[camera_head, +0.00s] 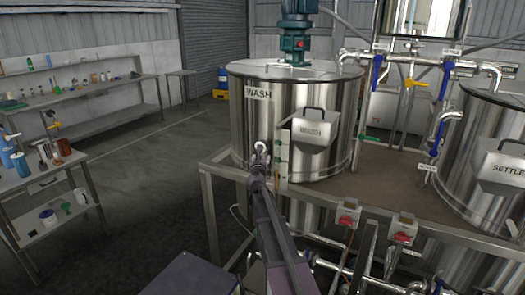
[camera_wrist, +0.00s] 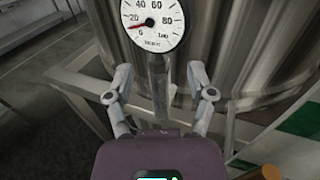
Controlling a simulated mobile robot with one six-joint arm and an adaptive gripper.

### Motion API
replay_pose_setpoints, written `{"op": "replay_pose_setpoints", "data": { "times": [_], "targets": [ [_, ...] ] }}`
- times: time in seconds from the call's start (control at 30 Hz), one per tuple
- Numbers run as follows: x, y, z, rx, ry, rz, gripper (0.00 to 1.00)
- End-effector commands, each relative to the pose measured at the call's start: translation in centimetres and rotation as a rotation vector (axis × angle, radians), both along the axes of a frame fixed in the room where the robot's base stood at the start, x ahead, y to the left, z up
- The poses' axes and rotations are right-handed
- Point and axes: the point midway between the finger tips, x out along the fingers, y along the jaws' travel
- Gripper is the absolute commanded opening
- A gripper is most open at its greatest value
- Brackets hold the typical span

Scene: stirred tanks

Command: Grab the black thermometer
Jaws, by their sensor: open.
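A round dial thermometer (camera_wrist: 153,28) shows in the wrist view at the top centre, cut off by the frame edge. It has a white face, a dark thin rim, black numbers and a red needle near the low end. A metal stem (camera_wrist: 158,85) runs down from it, in front of the WASH tank (camera_head: 290,115). My gripper (camera_wrist: 160,76) is open, with one finger on each side of the stem and a gap on both sides. In the head view my gripper (camera_head: 259,150) is at the tank's front; the thermometer is too small to make out there.
A metal frame rail (camera_head: 215,185) runs below the tank. A hopper box (camera_head: 313,130) hangs on the tank just right of my gripper. Benches (camera_head: 55,200) with labware stand at the left, with clear floor between.

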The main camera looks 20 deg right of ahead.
Motion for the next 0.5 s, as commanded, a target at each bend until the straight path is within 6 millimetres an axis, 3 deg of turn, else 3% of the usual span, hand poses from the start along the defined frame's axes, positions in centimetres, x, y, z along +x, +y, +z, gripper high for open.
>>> {"op": "replay_pose_setpoints", "data": {
  "times": [0.2,0.5],
  "targets": [
    [2.6,-1.2,-0.2,0.0,0.0,0.0,0.7],
    [3.3,-1.7,-0.2,0.0,0.0,0.0,0.7]
  ]
}}
